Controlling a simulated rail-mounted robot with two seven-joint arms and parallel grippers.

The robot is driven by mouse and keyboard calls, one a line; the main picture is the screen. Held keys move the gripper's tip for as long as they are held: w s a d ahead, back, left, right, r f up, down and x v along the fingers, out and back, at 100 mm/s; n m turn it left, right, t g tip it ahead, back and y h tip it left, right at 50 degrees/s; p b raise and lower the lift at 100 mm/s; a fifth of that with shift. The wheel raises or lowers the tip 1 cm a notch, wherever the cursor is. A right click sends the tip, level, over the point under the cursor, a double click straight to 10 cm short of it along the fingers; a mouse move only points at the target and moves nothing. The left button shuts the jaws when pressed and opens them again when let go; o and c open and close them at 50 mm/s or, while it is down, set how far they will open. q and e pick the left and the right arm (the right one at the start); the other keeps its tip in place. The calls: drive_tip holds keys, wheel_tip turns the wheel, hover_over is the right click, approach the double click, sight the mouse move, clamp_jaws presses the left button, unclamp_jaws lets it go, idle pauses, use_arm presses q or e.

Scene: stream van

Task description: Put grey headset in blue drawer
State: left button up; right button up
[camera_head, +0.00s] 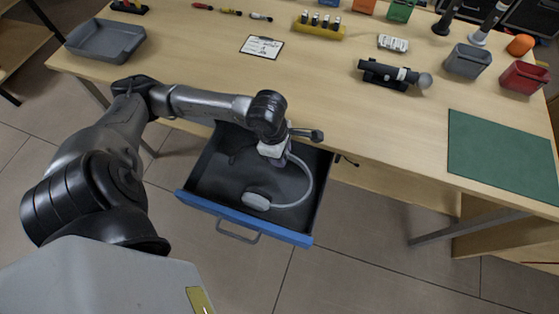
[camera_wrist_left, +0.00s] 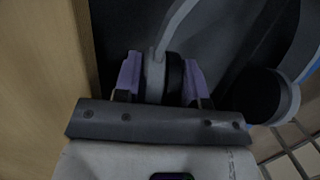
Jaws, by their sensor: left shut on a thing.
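The grey headset hangs at the open blue drawer, with its curved band (camera_head: 310,180) and one round ear cup (camera_head: 257,201) showing over the dark drawer interior. The blue-fronted drawer (camera_head: 240,219) is pulled out from under the table. My left gripper (camera_head: 277,158) is over the drawer's back right part. In the left wrist view its purple fingers (camera_wrist_left: 161,80) are shut on one ear cup of the grey headset (camera_wrist_left: 154,72). The other ear cup (camera_wrist_left: 290,103) shows at the right there. I cannot tell whether the headset touches the drawer bottom. My right gripper is not in view.
The wooden table (camera_head: 350,110) is above and behind the drawer. It holds a grey tray (camera_head: 105,42), a clipboard (camera_head: 262,47), a microphone-like device (camera_head: 395,75), grey and red bins (camera_head: 468,61), (camera_head: 524,78) and a green mat (camera_head: 500,155). The floor before the drawer is clear.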

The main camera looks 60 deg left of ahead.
use_arm(q)
drive_tip(key=shift+f+b, duration=0.8)
drive_tip(key=shift+f, duration=1.75)
drive_tip(key=shift+f, duration=0.15)
drive_tip(key=o, duration=1)
drive_tip(key=shift+o, duration=0.2)
